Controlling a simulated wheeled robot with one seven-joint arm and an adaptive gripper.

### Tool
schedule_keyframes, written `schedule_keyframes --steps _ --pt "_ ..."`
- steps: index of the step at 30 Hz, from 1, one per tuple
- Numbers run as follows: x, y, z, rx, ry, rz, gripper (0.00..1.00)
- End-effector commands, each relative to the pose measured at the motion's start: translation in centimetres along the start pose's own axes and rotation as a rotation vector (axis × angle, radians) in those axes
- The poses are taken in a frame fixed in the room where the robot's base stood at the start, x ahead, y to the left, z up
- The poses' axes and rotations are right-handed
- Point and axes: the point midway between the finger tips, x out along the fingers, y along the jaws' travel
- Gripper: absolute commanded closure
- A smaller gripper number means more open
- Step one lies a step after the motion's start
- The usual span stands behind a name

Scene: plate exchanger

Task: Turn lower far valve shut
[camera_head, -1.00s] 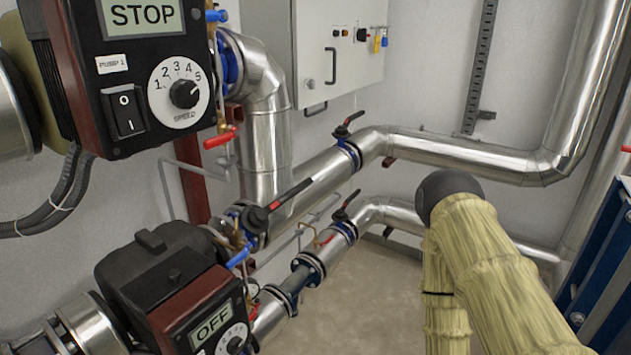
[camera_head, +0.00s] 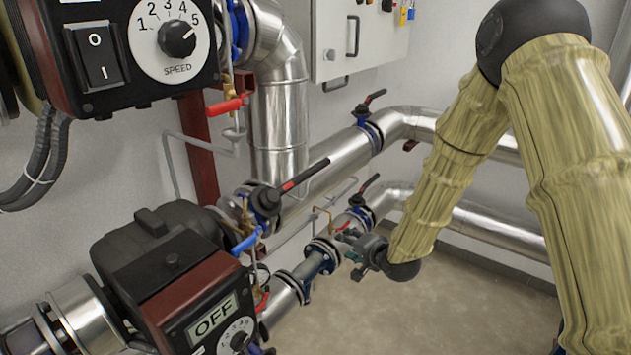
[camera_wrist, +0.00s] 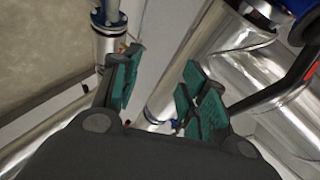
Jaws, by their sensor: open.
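The lower far valve (camera_head: 365,188) sits on the lower pipe in the head view, at the far end of its straight run. Its black lever slants up and right, roughly along the pipe, with a blue flange under it. My gripper (camera_head: 355,252) is below this valve, on the near side of the lower pipe, apart from the lever. In the wrist view my gripper (camera_wrist: 160,82) is open, with green pads and nothing between them. A black-and-red lever (camera_wrist: 280,92) shows at the right there; I cannot tell which valve it belongs to.
A small brass tap (camera_head: 322,216) stands near my gripper. The pump marked OFF (camera_head: 190,285) is at lower left. The floor (camera_head: 440,310) is clear.

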Motion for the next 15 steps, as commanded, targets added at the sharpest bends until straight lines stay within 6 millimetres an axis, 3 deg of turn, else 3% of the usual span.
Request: schedule_keyframes --steps 1,3,6,10,15 --pt "0.6 -3.5 -1.3 0.031 0.010 -0.066 0.57" --pt "0.9 -7.8 -2.7 0.082 0.010 -0.141 0.57" --pt "0.8 -12.9 -4.2 0.139 0.001 -0.227 0.57" --pt "0.5 -17.0 -5.1 0.185 -0.013 -0.294 0.57" --pt "0.7 -18.8 -5.5 0.206 -0.021 -0.320 0.57"
